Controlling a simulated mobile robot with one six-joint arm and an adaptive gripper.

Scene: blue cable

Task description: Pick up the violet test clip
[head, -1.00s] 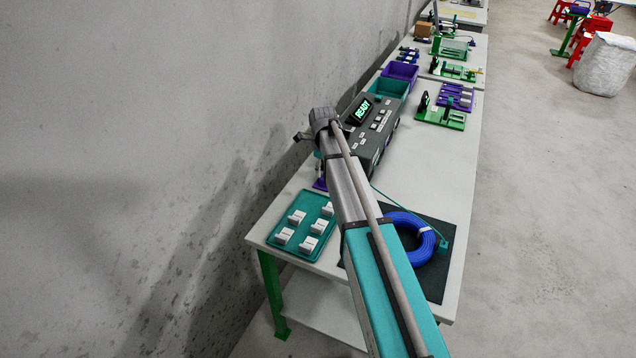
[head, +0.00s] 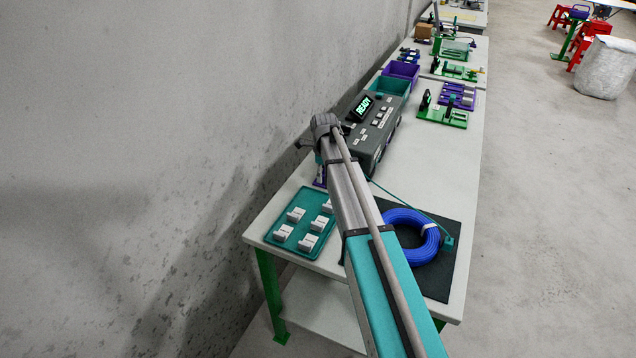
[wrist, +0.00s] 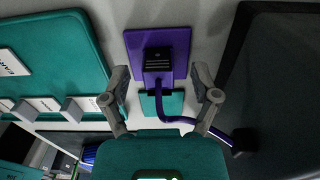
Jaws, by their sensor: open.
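In the wrist view, a dark ribbed block with violet sides (wrist: 158,63), apparently the violet test clip, sits on a violet plate (wrist: 132,42). A violet lead (wrist: 178,119) curves from it to the right, to a dark part. My gripper (wrist: 160,78) is open, with one finger on either side of the block and gaps between. Whether the fingers are level with it in height I cannot tell. A teal piece (wrist: 172,103) lies just below the block. In the head view, only a sliver of violet (head: 319,181) shows beside my arm, which hides the rest.
A teal tray (head: 281,232) with several white blocks stands at the near left. A blue cable coil (head: 398,254) lies on a dark mat (head: 436,284) at the right. A grey tester reading READY (head: 383,135) stands behind. The wall runs along the table's left side.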

